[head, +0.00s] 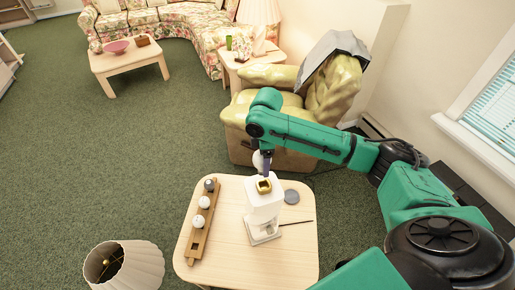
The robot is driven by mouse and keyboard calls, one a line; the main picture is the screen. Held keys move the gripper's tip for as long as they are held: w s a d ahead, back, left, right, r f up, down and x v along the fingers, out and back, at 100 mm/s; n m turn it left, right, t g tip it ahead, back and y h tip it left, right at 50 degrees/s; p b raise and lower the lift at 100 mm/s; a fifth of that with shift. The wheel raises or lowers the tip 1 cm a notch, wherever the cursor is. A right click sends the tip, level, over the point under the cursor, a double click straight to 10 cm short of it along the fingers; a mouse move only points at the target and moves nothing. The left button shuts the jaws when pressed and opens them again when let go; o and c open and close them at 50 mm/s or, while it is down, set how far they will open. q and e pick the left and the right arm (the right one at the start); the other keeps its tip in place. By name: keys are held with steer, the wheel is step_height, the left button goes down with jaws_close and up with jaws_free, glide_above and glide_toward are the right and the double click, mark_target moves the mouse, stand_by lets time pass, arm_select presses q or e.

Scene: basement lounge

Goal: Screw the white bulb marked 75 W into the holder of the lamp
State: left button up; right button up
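The lamp (263,211) is a white stand on the small wooden table, with a gold-coloured holder (264,186) open at its top. My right gripper (265,167) is just above and behind the holder, pointing down. A white bulb (257,160) shows at its left side, partly hidden by the fingers; it appears gripped and is apart from the holder. A wooden rack (196,237) at the table's left holds a grey bulb (209,185) and two white bulbs, one in the middle (204,202) and one nearer (198,221). No wattage marks are readable. My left gripper is not in view.
A grey disc (292,196) and a thin dark rod (297,222) lie right of the lamp on the table (225,262). A cream lampshade (128,268) is on the floor at the front left. A yellow-green armchair (275,104) stands behind the table.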

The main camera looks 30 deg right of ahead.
steer(key=shift+r, duration=0.1)
steer(key=shift+s+r, duration=0.15)
steer(key=shift+s, duration=0.15)
steer(key=shift+d, duration=0.4)
step_height(320, 180, down, 2)
steer(key=shift+f+b, duration=0.25)
steer(key=shift+b, duration=0.3)
steer(key=shift+f+b, duration=1.1)
steer(key=shift+f, duration=2.3)
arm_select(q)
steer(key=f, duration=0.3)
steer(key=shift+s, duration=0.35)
arm_select(e)
steer(key=o, duration=1.2)
steer(key=shift+c, duration=0.2)
steer(key=shift+r, duration=0.1)
arm_select(q)
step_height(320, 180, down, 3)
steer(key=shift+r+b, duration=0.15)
steer(key=shift+b, duration=1.05)
arm_select(e)
step_height(320, 180, up, 14)
steer(key=shift+r, duration=0.2)
